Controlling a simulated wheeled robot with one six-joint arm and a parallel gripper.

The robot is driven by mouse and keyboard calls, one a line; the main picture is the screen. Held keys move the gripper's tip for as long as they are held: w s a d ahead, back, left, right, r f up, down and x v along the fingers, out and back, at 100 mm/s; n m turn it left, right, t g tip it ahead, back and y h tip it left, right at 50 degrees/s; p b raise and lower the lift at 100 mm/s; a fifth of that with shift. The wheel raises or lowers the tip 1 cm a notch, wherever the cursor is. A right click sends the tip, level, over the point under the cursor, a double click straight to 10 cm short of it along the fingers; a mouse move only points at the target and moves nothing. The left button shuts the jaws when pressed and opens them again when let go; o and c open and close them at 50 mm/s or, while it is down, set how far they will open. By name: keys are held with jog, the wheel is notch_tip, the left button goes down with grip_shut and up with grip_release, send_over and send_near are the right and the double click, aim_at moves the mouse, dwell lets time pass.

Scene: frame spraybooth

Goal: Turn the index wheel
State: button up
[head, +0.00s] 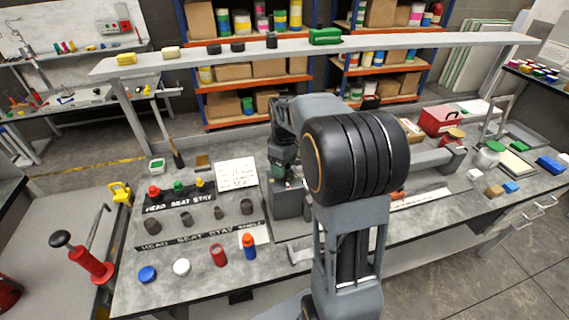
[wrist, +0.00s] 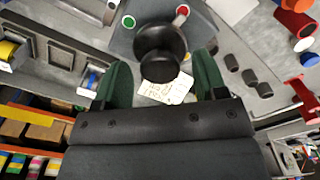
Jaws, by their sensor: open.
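A black round knob on a stem (wrist: 160,52), which looks like the index wheel, stands out from a grey plate in the wrist view. My gripper (wrist: 162,80) has two green fingers spread apart, one on each side of the knob's near end. I cannot tell whether either finger touches it; gaps show on both sides. In the head view my gripper (head: 284,172) is at the grey fixture (head: 291,203) on the bench. My arm hides the knob there. A white tag with writing (wrist: 168,88) shows behind the knob.
A green button (wrist: 129,21) and a red one (wrist: 182,10) flank the knob. Left of the fixture are a HEAD SEAT STAY rack (head: 178,198), several dark sockets and a white card (head: 237,174). A red toolbox (head: 440,120) stands right. A grey shelf (head: 400,42) spans behind.

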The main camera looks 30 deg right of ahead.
notch_tip(320, 180, up, 14)
jog(key=shift+b, duration=0.45)
jog(key=shift+f, duration=0.1)
dwell(0.5)
